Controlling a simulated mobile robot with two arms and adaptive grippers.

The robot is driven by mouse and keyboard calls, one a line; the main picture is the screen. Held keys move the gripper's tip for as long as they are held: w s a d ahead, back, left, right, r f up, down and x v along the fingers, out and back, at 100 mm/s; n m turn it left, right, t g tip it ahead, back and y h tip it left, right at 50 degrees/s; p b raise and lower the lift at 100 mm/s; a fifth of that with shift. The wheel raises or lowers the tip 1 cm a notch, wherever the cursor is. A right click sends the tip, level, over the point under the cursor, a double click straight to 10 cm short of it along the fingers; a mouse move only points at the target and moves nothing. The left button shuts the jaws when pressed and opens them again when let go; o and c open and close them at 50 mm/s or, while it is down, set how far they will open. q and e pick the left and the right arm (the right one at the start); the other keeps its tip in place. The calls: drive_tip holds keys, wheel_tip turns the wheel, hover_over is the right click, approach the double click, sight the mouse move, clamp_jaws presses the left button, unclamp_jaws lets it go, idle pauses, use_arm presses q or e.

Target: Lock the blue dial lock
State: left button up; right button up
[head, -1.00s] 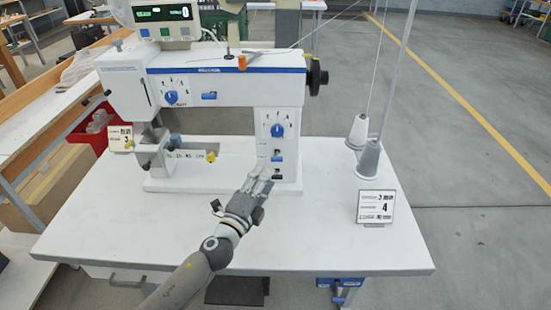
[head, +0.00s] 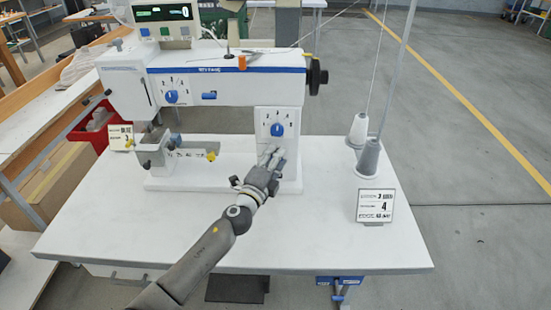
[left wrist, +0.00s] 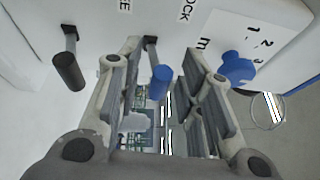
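The blue dial (head: 277,129) is on the front of the white machine's right column, with numbers around it. It also shows in the left wrist view (left wrist: 237,66), at the right. A small lever with a blue peg (left wrist: 160,82) sticks out of the panel beside a label reading "LOCK". My left gripper (head: 272,153) is at the column just below the dial and hides the levers there in the head view. In the left wrist view its fingers are spread apart, with the blue peg between them; I see no clear contact. My right gripper is not in view.
A similar lever with a black peg (left wrist: 68,72) is left of the fingers in the left wrist view. Another blue dial (head: 171,97) is on the machine's upper arm. Thread cones (head: 368,158) and a sign (head: 375,206) stand at the right. The table front (head: 330,245) is clear.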

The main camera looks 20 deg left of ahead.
use_arm(q)
clamp_jaws()
drive_tip(key=shift+w+a+r, duration=0.15)
drive_tip(key=shift+r, duration=0.25)
idle(0.9)
drive_tip(key=shift+o, duration=0.8)
unclamp_jaws()
drive_tip(key=shift+f, duration=0.25)
drive_tip(key=shift+s+f, duration=0.2)
drive_tip(key=shift+s, duration=0.3)
drive_tip(key=s+a, duration=0.1)
drive_tip(key=s, duration=1)
drive_tip(key=shift+f, duration=0.2)
